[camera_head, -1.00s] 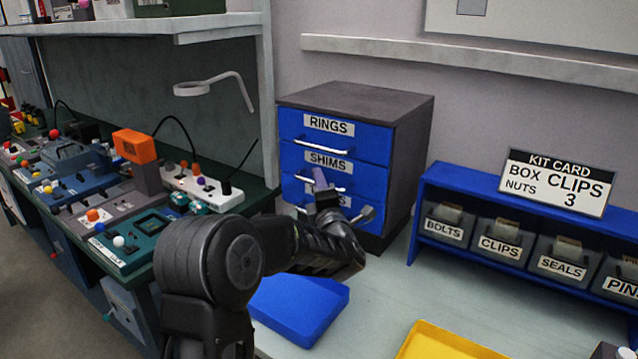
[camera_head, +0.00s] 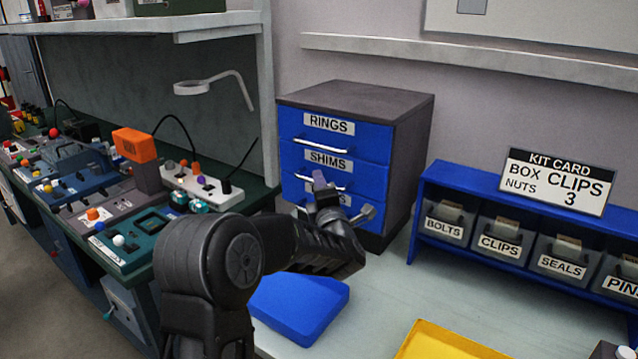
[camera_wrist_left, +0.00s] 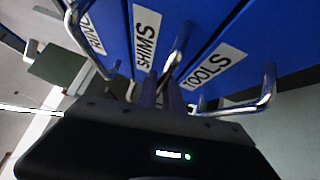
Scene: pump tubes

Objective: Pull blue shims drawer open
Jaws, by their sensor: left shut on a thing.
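The blue shims drawer (camera_head: 360,176) is the middle one in a dark-topped cabinet, with a white SHIMS label and a metal bar handle (camera_head: 334,187). I see no clear gap at its front, so it looks shut or nearly so. My left gripper (camera_head: 322,184) is at this handle, partly covering the drawer below. In the left wrist view the fingers (camera_wrist_left: 166,92) are shut on the shims handle (camera_wrist_left: 179,48), beside the SHIMS label. My right gripper is not in view.
The rings drawer (camera_head: 365,142) is above and the tools drawer (camera_head: 365,215) below, each with a bar handle. A blue box (camera_head: 299,308) and a yellow tray (camera_head: 445,345) lie on the pale bench. A blue bin rack (camera_head: 450,180) stands right of the cabinet.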

